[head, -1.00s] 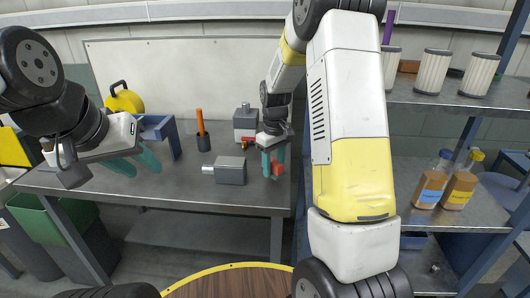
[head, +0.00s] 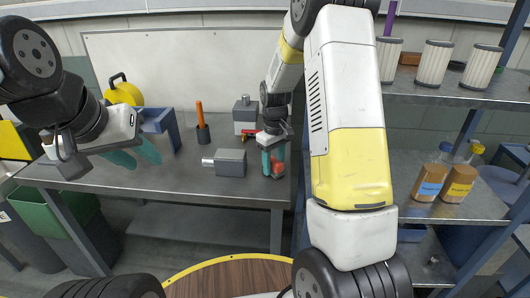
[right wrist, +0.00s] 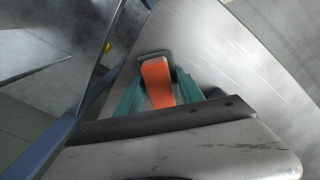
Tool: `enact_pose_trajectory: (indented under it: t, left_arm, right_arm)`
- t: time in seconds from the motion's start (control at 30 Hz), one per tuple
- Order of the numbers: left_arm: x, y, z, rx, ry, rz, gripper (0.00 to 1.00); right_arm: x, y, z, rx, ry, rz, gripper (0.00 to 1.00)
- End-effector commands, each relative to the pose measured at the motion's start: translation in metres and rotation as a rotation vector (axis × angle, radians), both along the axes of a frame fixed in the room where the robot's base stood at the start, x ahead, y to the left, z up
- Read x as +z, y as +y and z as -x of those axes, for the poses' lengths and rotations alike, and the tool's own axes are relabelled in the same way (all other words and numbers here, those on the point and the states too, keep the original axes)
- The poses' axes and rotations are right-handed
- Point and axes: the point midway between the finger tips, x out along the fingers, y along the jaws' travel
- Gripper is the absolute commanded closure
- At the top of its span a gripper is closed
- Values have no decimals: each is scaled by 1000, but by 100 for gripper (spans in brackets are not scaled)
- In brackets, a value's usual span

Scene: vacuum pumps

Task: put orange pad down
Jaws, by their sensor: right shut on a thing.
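The orange pad (right wrist: 158,82) is between the two green fingers of my right gripper (right wrist: 160,92) in the right wrist view. The fingers are shut on it. In the head view the pad shows as a small red-orange patch (head: 278,168) at my right gripper (head: 273,172), over the right end of the grey workbench. The gripper points down there, close to the bench top; I cannot tell whether the pad touches it. My left gripper (head: 134,156) is empty, its green fingers apart, above the left part of the bench.
The grey workbench (head: 195,180) holds a grey block-shaped part (head: 231,163), a dark cup with an orange-handled tool (head: 202,130) and a grey pump (head: 245,114). A shelf rack (head: 470,205) with white filters (head: 435,64) stands right. The bench front middle is clear.

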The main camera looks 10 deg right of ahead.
Motion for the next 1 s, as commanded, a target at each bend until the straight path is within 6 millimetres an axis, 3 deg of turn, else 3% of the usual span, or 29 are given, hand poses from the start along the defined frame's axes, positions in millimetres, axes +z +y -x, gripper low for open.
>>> enact_pose_trajectory:
  t: [0.8, 0.83, 0.93, 1.0]
  left_arm:
    - [0, 0, 0, 0, 0, 0, 64]
    - [0, 0, 0, 0, 0, 0, 64]
    - [0, 0, 0, 0, 0, 0, 64]
    - [0, 0, 0, 0, 0, 0, 64]
  right_arm:
    - [-7, 0, 0, 0, -1, 0, 93]
    - [-7, 0, 0, 0, -1, 0, 50]
    - [-7, 0, 0, 0, -1, 0, 30]
    - [-7, 0, 0, 0, -1, 0, 30]
